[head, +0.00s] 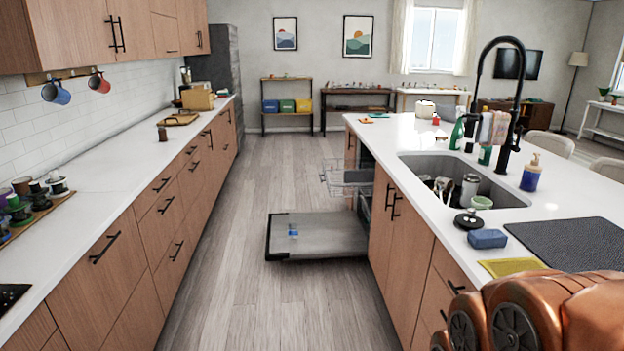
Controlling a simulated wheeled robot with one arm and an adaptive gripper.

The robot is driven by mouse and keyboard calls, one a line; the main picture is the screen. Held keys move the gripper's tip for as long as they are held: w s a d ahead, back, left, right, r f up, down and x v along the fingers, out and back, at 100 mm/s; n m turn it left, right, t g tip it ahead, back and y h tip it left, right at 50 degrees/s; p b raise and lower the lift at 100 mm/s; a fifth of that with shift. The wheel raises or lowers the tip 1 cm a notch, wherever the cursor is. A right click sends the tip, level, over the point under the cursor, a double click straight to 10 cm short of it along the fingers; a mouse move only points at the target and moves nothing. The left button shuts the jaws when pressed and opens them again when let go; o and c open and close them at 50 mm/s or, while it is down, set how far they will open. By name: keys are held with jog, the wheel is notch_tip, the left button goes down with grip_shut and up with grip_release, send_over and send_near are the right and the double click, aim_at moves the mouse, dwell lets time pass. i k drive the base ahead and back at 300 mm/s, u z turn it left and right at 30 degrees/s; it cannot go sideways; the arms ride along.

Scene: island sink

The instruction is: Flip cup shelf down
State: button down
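The dishwasher in the island stands open, with its door (318,240) folded down flat above the floor. A small blue item (293,232) lies on the door's inner face. A wire rack (345,180) is pulled partly out above the door. The cup shelf cannot be told apart from the rack's thin wires, and the inside of the dishwasher is mostly hidden by the island's front. My copper-coloured arm shows at the bottom right, over the island's near end. My gripper's fingers are not in view.
The wood-floor aisle (225,290) is clear between the left counter (100,200) and the island (385,135), up to the lowered door. The island holds a sink (465,180) with dishes, a black faucet (517,95), a soap bottle (531,173) and a dark mat (575,243).

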aim_at(364, 176)
jog(key=i, duration=3.35)
jog(key=u, duration=1.2)
